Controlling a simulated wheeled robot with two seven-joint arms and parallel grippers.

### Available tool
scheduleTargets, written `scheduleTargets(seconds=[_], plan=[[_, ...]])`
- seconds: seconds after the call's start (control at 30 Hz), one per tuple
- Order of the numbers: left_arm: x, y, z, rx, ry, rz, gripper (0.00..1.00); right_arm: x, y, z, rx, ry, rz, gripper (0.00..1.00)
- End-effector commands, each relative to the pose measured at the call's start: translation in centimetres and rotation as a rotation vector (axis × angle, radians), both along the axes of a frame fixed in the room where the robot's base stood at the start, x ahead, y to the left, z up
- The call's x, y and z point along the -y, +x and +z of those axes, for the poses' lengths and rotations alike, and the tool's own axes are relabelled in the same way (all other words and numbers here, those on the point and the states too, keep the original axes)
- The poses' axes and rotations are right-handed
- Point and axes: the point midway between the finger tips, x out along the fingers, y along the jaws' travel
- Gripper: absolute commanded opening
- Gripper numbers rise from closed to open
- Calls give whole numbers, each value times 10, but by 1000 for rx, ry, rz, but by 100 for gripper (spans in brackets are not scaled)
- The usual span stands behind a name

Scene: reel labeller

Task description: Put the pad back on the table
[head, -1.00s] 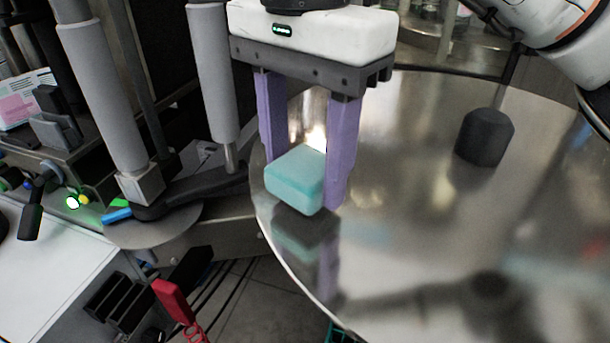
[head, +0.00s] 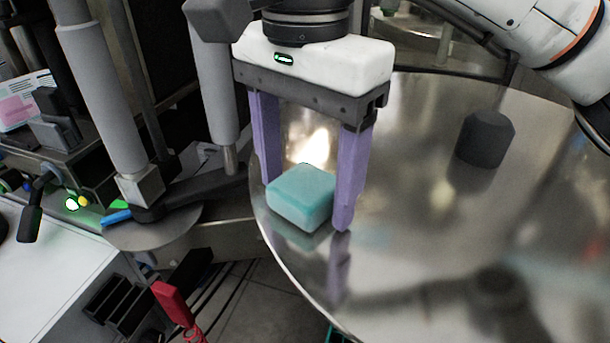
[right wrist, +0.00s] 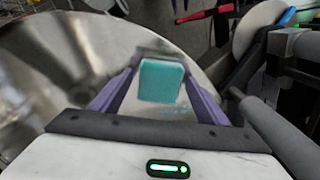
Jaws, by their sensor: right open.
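The pad (head: 303,194) is a teal block with rounded edges. It rests on the round metal table (head: 430,240) near the table's left rim. My right gripper (head: 306,204) is above it with its two purple fingers open, one on either side of the pad. A gap shows between the pad and the right finger. In the right wrist view the pad (right wrist: 160,81) lies between the spread fingers (right wrist: 160,90), touching neither clearly. My left gripper is not in view.
A dark grey knob (head: 485,139) stands on the table at the right. Grey rollers (head: 108,100) and a small metal disc (head: 152,225) are to the left. A red-handled tool (head: 173,303) is below left. The table's middle and front are clear.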

Motion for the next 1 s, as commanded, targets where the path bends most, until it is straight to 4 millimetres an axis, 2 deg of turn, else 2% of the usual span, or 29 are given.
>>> scheduleTargets(seconds=[0.17, 0.3, 0.5, 0.7, 1.0], plan=[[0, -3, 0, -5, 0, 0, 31, -1, 0, 29, 5, 1, -1, 69], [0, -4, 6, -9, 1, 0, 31, 0, 1, 63, 6, 0, -3, 69], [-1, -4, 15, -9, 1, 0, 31, 0, 1, 102, 4, 0, -2, 69], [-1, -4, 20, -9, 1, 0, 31, 0, 0, 119, 2, -1, 0, 69], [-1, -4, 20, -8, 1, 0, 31, 0, 0, 120, 0, -1, 1, 69]])
